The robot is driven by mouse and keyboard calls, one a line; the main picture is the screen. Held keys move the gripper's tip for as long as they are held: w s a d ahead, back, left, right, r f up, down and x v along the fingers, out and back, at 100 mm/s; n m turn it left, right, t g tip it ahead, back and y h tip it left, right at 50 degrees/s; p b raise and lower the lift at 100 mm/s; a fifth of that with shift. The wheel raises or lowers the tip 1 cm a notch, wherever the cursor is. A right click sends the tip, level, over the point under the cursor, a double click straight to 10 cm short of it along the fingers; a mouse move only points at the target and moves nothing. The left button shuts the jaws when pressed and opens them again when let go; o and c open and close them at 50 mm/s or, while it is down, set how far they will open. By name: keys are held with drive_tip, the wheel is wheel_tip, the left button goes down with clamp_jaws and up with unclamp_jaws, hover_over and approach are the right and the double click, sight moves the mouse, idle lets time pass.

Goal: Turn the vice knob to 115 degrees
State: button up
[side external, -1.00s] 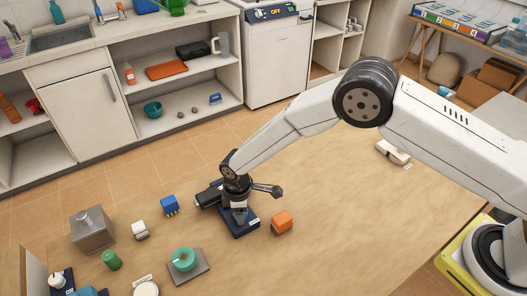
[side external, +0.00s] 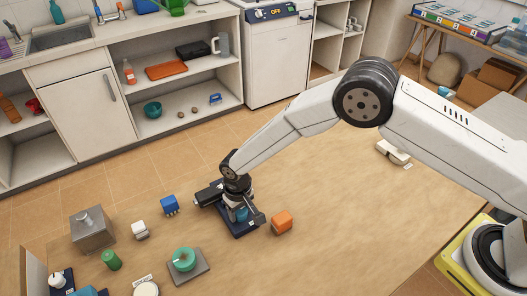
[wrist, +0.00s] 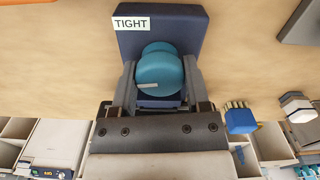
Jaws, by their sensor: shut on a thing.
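The vice knob (wrist: 158,72) is teal and round, with a white mark pointing left in the wrist view. It sits on a dark blue base (wrist: 185,25) with a white "TIGHT" label at its upper left. My gripper (wrist: 159,64) has one finger on each side of the knob and is shut on it. In the side view my gripper (side external: 240,207) points down over the base (side external: 238,233), and a little of the teal knob (side external: 241,215) shows between the fingers. The side view is too small to read the mark.
An orange block (side external: 282,222) stands close to the right of the base. A green-topped dial on a grey plate (side external: 203,268) is nearer the camera. The table's right side is mostly clear.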

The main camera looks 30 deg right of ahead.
drive_tip(key=m, duration=0.6)
drive_tip(key=shift+m, duration=0.3)
idle(0.4)
drive_tip(key=o, duration=1)
drive_tip(key=shift+r, duration=0.1)
drive_tip(key=shift+r, duration=3.8)
